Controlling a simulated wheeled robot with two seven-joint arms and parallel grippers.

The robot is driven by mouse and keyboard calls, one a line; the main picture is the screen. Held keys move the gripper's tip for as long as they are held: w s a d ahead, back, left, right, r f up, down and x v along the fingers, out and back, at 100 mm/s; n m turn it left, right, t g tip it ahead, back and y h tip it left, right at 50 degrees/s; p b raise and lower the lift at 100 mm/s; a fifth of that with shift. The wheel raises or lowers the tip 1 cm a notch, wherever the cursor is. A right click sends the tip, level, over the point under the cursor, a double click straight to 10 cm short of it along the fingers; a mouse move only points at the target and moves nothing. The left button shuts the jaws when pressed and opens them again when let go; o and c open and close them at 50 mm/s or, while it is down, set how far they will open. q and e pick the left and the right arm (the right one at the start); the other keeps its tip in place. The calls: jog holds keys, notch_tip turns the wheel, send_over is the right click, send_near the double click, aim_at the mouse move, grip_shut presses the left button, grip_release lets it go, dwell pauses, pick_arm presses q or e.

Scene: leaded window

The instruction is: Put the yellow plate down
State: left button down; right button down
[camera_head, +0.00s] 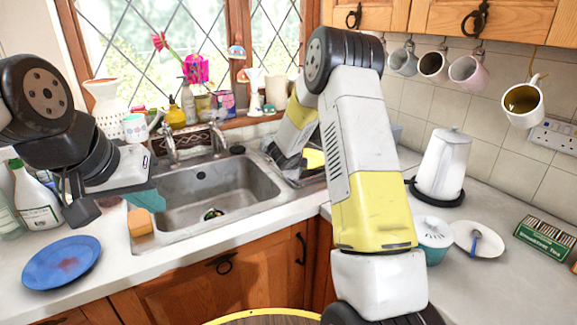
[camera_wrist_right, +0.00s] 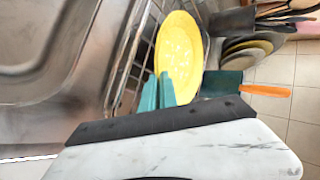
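The yellow plate (camera_wrist_right: 182,58) stands tilted on edge in the wire dish rack (camera_wrist_right: 128,75) in the right wrist view. A small part of it (camera_head: 314,158) shows in the head view beside my right arm. My right gripper (camera_wrist_right: 158,92) has its teal fingers close together at the plate's near rim, which runs between them, so it looks shut on the plate. My left gripper (camera_head: 148,200) hangs over the counter left of the sink. Its teal tip shows with nothing seen in it; its opening is not clear.
The steel sink (camera_head: 262,188) lies left of the rack. A blue plate (camera_head: 62,262) and a sponge (camera_head: 140,222) lie on the left counter. Stacked plates (camera_wrist_right: 245,50) and an orange-handled tool (camera_wrist_right: 264,90) are beside the yellow plate. A white kettle (camera_head: 442,165) stands at right.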

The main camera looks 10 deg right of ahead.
jog(key=shift+f, duration=0.2)
jog(key=shift+f, duration=0.1)
jog(key=c, duration=1.9)
grip_release()
jog(key=shift+c, duration=0.2)
